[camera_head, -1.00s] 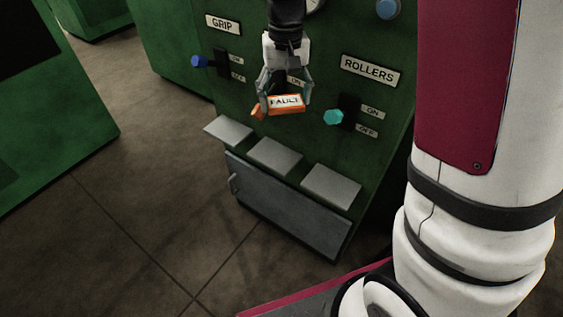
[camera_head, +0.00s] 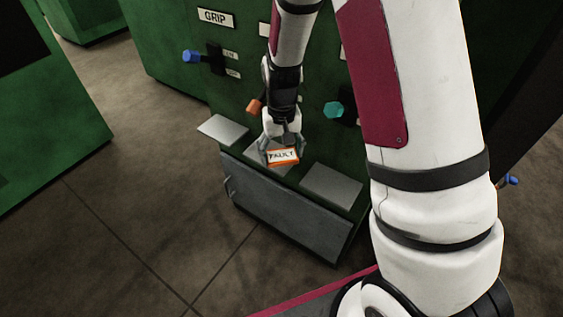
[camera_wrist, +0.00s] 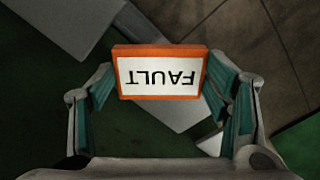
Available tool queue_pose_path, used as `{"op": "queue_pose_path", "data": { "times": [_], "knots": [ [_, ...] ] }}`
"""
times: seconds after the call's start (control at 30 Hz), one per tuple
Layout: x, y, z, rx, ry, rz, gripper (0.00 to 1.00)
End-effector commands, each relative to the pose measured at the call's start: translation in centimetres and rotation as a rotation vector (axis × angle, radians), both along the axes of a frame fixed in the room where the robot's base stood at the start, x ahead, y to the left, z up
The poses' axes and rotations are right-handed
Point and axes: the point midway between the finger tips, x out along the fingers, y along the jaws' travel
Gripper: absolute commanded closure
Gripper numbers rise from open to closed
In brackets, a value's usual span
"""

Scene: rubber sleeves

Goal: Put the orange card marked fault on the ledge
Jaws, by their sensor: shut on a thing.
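The orange card (camera_head: 284,158) has a white face marked FAULT. My gripper (camera_head: 283,152) is shut on it, with one finger at each side edge. The wrist view shows the card (camera_wrist: 160,77) upside down, between the fingers (camera_wrist: 161,92). The ledge shows as three flat grey plates on the front of the green machine: left (camera_head: 223,130), middle (camera_head: 256,147) and right (camera_head: 332,186). The card is in front of or over the middle plate and hides part of it. I cannot tell whether it touches. A grey plate also shows behind the card in the wrist view (camera_wrist: 184,111).
Above the plates are a blue lever (camera_head: 194,57), an orange knob (camera_head: 254,107) and a teal knob (camera_head: 334,110). A grey panel (camera_head: 285,208) is below the plates. Another green cabinet (camera_head: 50,120) stands at left, with bare floor (camera_head: 150,190) between.

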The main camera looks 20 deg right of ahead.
Motion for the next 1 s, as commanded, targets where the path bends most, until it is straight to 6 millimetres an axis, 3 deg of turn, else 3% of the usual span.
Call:
{"op": "queue_pose_path", "data": {
  "times": [0.27, 0.67, 0.7, 0.77, 1.0],
  "knots": [
    [-0.1, 0.0, -3.7, -0.001, 0.003, 0.001, 0.57],
    [0.0, 0.0, -4.2, 0.0, 0.001, 0.001, 0.57],
    [0.0, 0.0, -4.1, 0.0, 0.001, 0.001, 0.23],
    [0.0, 0.0, -4.1, 0.0, 0.001, 0.001, 0.1],
    [0.0, 0.0, -4.1, 0.0, 0.001, 0.001, 0.1]
  ]
}}
